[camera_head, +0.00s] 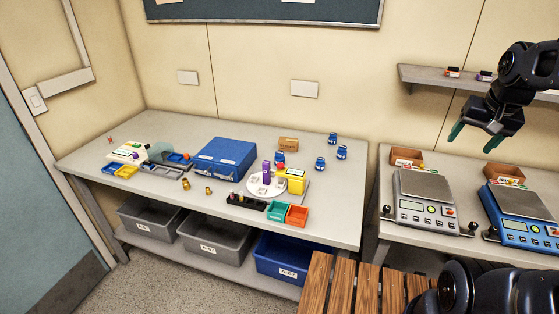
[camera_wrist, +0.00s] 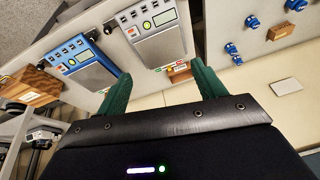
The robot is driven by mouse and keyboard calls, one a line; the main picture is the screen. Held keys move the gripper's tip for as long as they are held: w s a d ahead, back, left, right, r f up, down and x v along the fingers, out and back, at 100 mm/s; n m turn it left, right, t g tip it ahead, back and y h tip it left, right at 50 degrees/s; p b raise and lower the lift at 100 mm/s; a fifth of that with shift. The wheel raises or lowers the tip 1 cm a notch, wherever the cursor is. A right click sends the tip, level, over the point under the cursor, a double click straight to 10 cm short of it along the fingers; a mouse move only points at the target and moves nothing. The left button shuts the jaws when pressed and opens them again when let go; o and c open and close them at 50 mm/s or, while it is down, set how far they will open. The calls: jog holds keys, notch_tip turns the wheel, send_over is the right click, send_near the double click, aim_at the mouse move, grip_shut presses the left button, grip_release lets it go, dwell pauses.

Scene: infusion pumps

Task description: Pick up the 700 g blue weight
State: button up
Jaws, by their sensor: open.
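Several small blue weights stand toward the back right of the left table: one (camera_head: 332,138) at the back, one (camera_head: 342,152) at the right, one (camera_head: 320,163) nearer the front and one (camera_head: 281,156) beside the brown box. Their markings are too small to read, so I cannot tell which is 700 g. My gripper (camera_head: 475,137) is open and empty, raised above the scales table, well right of the weights. Its green fingers show spread apart in the wrist view (camera_wrist: 161,80).
A silver scale (camera_head: 412,211) and a blue scale (camera_head: 525,232) stand on the right table, with brown boxes behind them. The left table (camera_head: 335,215) holds a blue case (camera_head: 226,156), a yellow box (camera_head: 296,181) and small trays. A wall shelf (camera_head: 425,77) is near my arm.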

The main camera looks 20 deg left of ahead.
jog(key=w+a+r+m+g+y, duration=0.1)
jog(key=w+a+m, duration=0.2)
jog(key=w+a, duration=0.3)
jog(key=w+a+m+g, duration=0.1)
jog(key=w+a+m, duration=0.1)
jog(key=w+a, duration=0.5)
jog(key=m+g+h, duration=0.2)
jog(key=m, duration=1)
send_over(280, 153)
notch_tip(280, 153, down, 25)
jog(key=shift+d+r, duration=0.15)
jog(key=shift+r, duration=0.05)
jog(key=shift+s+a+f, duration=0.1)
jog(key=shift+a+f, duration=0.1)
jog(key=shift+f, duration=0.35)
notch_tip(280, 153, down, 10)
jog(key=shift+c, duration=0.2)
